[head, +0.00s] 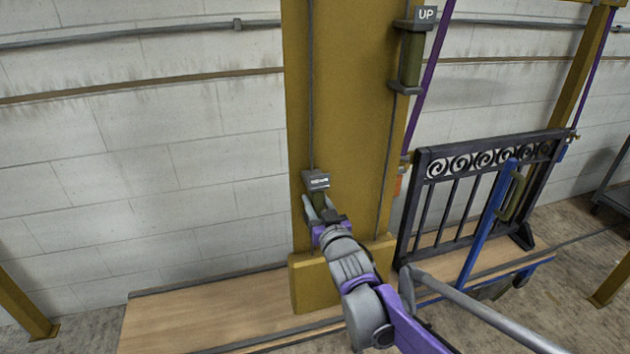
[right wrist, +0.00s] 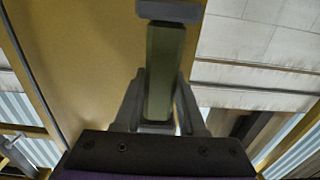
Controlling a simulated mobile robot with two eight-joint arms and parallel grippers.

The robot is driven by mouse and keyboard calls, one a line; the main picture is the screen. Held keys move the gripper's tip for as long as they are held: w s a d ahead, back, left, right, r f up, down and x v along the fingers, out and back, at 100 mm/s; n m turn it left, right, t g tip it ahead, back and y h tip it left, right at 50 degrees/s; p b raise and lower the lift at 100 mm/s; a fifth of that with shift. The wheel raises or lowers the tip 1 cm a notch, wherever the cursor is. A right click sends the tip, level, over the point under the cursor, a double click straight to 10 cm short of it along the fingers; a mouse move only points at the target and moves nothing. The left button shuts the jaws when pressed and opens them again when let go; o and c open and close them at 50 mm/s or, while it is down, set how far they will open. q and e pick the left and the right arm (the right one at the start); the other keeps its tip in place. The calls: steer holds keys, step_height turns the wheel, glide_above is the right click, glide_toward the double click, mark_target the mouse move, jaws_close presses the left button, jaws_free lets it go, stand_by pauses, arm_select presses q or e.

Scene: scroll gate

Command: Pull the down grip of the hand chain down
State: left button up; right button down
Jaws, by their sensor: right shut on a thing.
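The down grip (head: 319,200) hangs low on the front of the yellow post, below a grey block (head: 316,181) whose small label is hard to read. My right gripper (head: 322,214) is shut on this grip and hides most of its lower part. In the right wrist view the olive-green grip (right wrist: 160,70) stands between the two grey fingers of my right gripper (right wrist: 161,98), with a grey cap above it. The up grip (head: 411,62), under a block marked UP (head: 425,14), hangs higher on the post's right side. My left gripper is not in view.
The yellow post (head: 345,110) rises behind the grips from a wider foot. A dark scrollwork gate (head: 470,190) with a blue upright bar (head: 487,225) stands to its right. A wooden platform (head: 200,318) runs along the block wall (head: 150,190).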

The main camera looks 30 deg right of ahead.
arm_select(q)
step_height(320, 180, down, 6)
steer(key=b, duration=0.4)
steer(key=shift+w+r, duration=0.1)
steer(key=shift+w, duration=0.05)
arm_select(e)
step_height(320, 180, down, 10)
steer(key=shift+f, duration=0.15)
steer(key=shift+c, duration=2.4)
jaws_free()
arm_select(q)
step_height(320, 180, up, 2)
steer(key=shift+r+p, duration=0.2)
steer(key=shift+p, duration=0.85)
arm_select(e)
steer(key=v, duration=1.1)
steer(key=shift+w, duration=0.1)
